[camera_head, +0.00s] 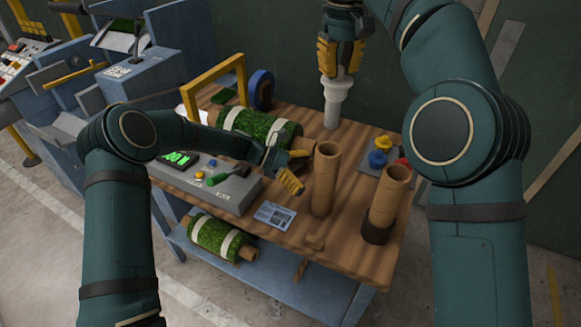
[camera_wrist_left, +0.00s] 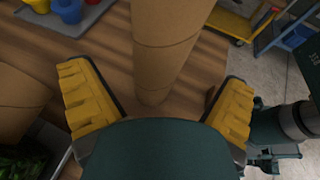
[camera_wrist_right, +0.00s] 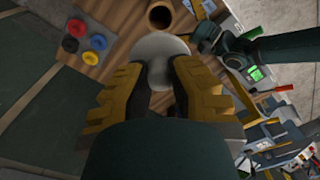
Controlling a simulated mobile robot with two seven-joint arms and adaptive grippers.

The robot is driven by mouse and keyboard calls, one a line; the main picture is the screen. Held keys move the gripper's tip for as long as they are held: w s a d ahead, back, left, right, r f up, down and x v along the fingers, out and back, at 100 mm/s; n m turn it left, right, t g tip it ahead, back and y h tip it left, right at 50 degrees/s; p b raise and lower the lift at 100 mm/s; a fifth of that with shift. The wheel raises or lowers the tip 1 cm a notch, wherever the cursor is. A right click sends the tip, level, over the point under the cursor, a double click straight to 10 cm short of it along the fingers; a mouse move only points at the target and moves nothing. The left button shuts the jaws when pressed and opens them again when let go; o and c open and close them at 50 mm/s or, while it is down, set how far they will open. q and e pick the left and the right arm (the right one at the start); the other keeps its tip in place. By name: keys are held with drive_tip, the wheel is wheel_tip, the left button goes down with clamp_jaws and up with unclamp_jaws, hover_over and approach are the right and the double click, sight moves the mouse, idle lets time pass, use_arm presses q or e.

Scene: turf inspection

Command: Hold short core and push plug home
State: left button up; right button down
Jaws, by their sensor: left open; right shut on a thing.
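A brown cardboard core (camera_head: 323,185) stands upright on the wooden bench. A second upright core (camera_head: 390,190) with a dark band at its base stands to its right; I cannot tell which is shorter. My left gripper (camera_head: 297,168) is open, just left of the first core, its fingers pointing toward it. In the left wrist view a core (camera_wrist_left: 170,45) shows between the open fingers, ungripped. My right gripper (camera_head: 340,60) is shut on a white stepped piece (camera_head: 335,103) at the bench's back. Its round face (camera_wrist_right: 160,60) shows in the right wrist view. Blue, yellow and red plugs (camera_head: 377,158) sit on a grey plate.
A strapped turf roll (camera_head: 258,130) lies behind my left gripper. A grey box with a green display (camera_head: 180,159) and a printed card (camera_head: 274,215) are on the left and front of the bench.

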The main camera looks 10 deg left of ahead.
sight(324, 181)
use_arm(q)
drive_tip(key=x, duration=0.5)
drive_tip(key=shift+d+f, duration=0.15)
drive_tip(key=shift+d, duration=0.15)
drive_tip(key=c, duration=1.3)
